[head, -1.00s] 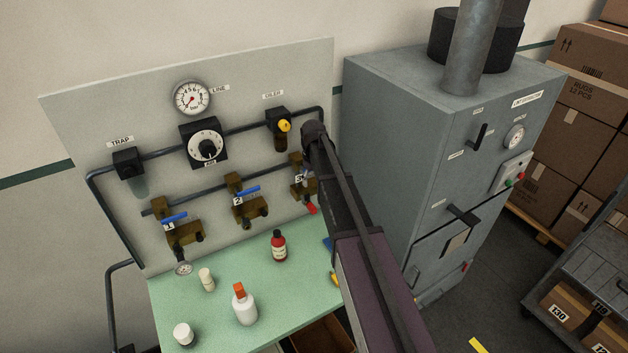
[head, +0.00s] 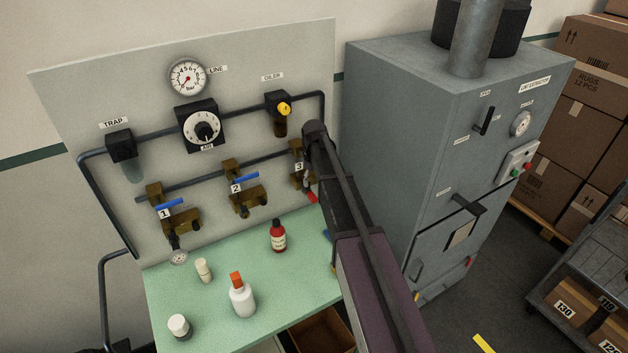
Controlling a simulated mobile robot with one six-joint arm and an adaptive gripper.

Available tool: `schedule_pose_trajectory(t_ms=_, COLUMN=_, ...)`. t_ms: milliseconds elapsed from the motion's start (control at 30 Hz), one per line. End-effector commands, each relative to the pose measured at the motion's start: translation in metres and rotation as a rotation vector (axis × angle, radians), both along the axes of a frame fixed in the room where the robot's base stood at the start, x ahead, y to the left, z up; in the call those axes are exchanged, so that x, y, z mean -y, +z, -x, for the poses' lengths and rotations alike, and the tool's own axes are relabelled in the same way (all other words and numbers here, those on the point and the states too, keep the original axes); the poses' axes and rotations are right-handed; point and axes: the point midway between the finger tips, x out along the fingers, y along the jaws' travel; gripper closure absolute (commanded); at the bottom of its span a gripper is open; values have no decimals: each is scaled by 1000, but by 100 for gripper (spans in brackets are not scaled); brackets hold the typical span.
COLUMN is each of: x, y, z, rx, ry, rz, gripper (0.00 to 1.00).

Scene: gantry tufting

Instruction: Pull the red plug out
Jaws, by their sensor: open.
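The red plug (head: 311,197) shows as a small red piece at the lower end of valve 3 (head: 297,168) on the panel. My dark arm crosses in front of the right side of this valve and hides part of it. Only a small part of my gripper (head: 307,181) shows past the arm, close above the red plug. Its jaws are open; the fingertips are mostly hidden, and I cannot tell whether they touch the plug.
Valves 1 (head: 166,213) and 2 (head: 236,187) have blue handles. A red bottle (head: 278,237), an orange-capped white bottle (head: 241,298) and small containers stand on the green bench (head: 205,325). A grey cabinet (head: 395,125) stands right of my arm.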

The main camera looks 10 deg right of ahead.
Motion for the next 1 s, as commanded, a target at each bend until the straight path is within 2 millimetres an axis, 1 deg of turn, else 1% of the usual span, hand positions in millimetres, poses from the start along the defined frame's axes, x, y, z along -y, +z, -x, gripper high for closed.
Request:
schedule_pose_trajectory(t_ms=33, x=0, y=-8, z=0, rx=0, ry=0, rz=0, gripper=29)
schedule_pose_trajectory(t_ms=100, x=0, y=-14, z=0, rx=0, ry=0, rz=0, gripper=29)
schedule_pose_trajectory(t_ms=800, x=1, y=-67, z=0, rx=0, ry=-2, rz=0, gripper=29)
schedule_pose_trajectory(t_ms=1000, x=2, y=-77, z=0, rx=0, ry=-2, rz=0, gripper=29)
